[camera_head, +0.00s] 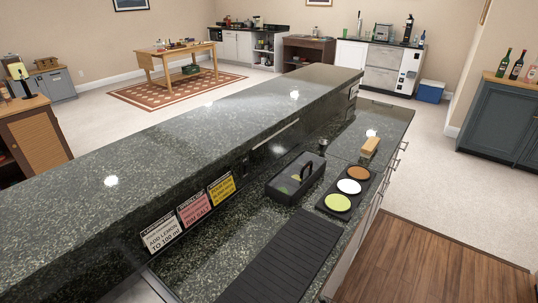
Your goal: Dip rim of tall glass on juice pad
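A black rimming tray on the lower dark green stone counter holds three round pads in a row. They are a yellow-green pad (338,202) nearest me, a white pad (349,186) in the middle and a brown pad (358,173) at the far end. No label shows which is the juice pad. I see no tall glass on the counter. My gripper is not in view.
A black handled caddy (277,188) with greenish pieces stands left of the pads. A ribbed black mat (285,262) lies bare in front. A small metal cup (322,146) and wooden block (369,147) stand behind. The raised bar ledge (190,145) bounds the left.

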